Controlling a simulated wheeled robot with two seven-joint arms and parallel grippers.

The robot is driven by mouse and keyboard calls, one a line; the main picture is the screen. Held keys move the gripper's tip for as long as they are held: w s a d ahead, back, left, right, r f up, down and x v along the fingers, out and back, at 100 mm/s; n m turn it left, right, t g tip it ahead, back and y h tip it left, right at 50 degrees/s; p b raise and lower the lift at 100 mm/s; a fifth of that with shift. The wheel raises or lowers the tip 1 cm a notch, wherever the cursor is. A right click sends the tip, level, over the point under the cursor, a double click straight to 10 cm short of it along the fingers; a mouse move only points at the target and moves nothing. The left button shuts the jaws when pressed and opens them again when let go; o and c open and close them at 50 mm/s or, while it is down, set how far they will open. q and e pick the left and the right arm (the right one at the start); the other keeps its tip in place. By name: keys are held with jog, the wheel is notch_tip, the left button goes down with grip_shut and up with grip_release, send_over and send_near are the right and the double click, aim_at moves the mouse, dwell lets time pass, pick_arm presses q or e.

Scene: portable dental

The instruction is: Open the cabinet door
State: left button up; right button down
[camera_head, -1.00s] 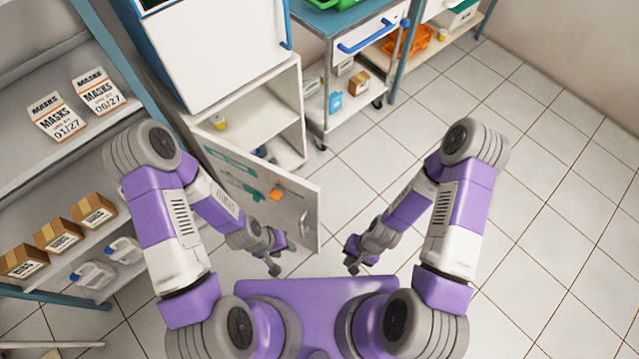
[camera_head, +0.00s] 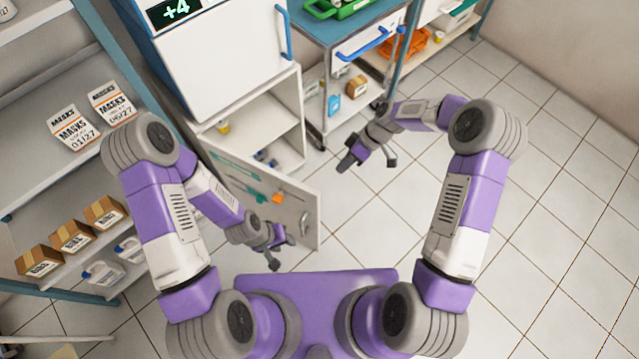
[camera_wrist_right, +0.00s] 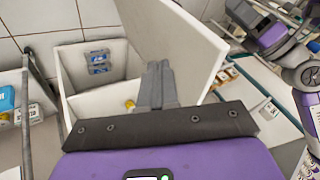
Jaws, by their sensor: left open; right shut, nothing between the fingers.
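The white cabinet door (camera_head: 240,186) stands swung out from the white cabinet (camera_head: 292,92) in the head view, showing a green strip, an orange patch and a grey fitting near its free edge. The cabinet's lower compartment is visible behind it. My left gripper (camera_head: 284,240) is open and empty in front of the door, near its free edge; contact cannot be told. My right gripper (camera_head: 347,163) is shut and empty, beyond the door's free edge, to the right of the cabinet opening. In the right wrist view, its fingers (camera_wrist_right: 157,82) overlap the door panel (camera_wrist_right: 178,38) and the compartment lies left.
The compartment holds a yellow-topped cup (camera_head: 223,127) and small blue items (camera_head: 266,158). A wheeled cart (camera_head: 320,125) stands right of the cabinet. Shelving with boxes (camera_head: 72,236) stands left. The tiled floor (camera_head: 560,190) at right is clear.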

jog(key=s+a+f+n+b, duration=0.1)
jog(key=s+a+f+b, duration=0.1)
jog(key=s+a+f, duration=0.2)
jog(key=shift+s+a+f+b, duration=0.35)
jog(key=shift+a+f, duration=0.6)
jog(key=shift+a, duration=0.8)
